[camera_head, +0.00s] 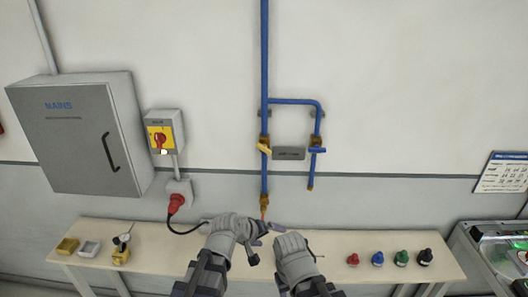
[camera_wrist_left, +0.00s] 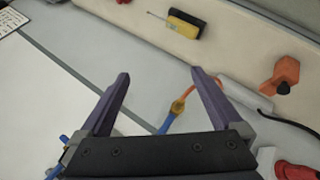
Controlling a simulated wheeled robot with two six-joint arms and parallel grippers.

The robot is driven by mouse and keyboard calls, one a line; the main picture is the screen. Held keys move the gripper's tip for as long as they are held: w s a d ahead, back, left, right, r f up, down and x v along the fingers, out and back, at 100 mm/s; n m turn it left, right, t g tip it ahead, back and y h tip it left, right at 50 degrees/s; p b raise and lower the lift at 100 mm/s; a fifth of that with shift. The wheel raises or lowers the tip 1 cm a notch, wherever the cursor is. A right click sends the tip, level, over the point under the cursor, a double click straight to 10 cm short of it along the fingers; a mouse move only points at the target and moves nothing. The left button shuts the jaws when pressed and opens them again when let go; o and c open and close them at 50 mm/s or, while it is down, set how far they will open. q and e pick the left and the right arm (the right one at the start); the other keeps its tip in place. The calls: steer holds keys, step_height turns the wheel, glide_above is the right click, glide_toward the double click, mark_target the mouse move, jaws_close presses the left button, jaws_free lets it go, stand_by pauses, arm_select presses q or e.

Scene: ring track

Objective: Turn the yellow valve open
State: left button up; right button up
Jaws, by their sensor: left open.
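The yellow valve (camera_head: 264,148) is a small lever on the left blue pipe (camera_head: 264,60) on the wall. It lies slanted, tilted down to the right. My left gripper (camera_head: 264,243) is open and empty, well below the valve and apart from it, over the bench. Its two purple jaws spread wide in the left wrist view (camera_wrist_left: 158,75). I cannot make out the yellow valve in that view. My right gripper (camera_head: 295,258) is beside the left one, low over the bench. Its jaws are hidden, so I cannot see whether they are open.
A blue-handled valve (camera_head: 317,150) is right of the yellow one, with a grey plate (camera_head: 289,153) between. A brass fitting (camera_wrist_left: 178,105) joins an orange hose below. A grey cabinet (camera_head: 75,130) and red switch (camera_head: 160,140) are left. Knobs (camera_head: 377,258) stand on the bench (camera_head: 340,245).

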arm_select(q)
steer(key=w+d+r+n+t+h, duration=0.25)
steer(key=w+r+n+t, duration=0.45)
steer(key=w+r+n, duration=0.4)
steer(key=w+a+r+n+t+y, duration=0.3)
steer(key=n+y, duration=0.5)
steer(key=n, duration=0.6)
step_height(320, 180, up, 3)
steer(key=shift+w+a+r+t+p, duration=0.15)
steer(key=shift+a+t+p, duration=0.25)
steer(key=shift+a+t, duration=0.55)
steer(key=shift+w, duration=0.15)
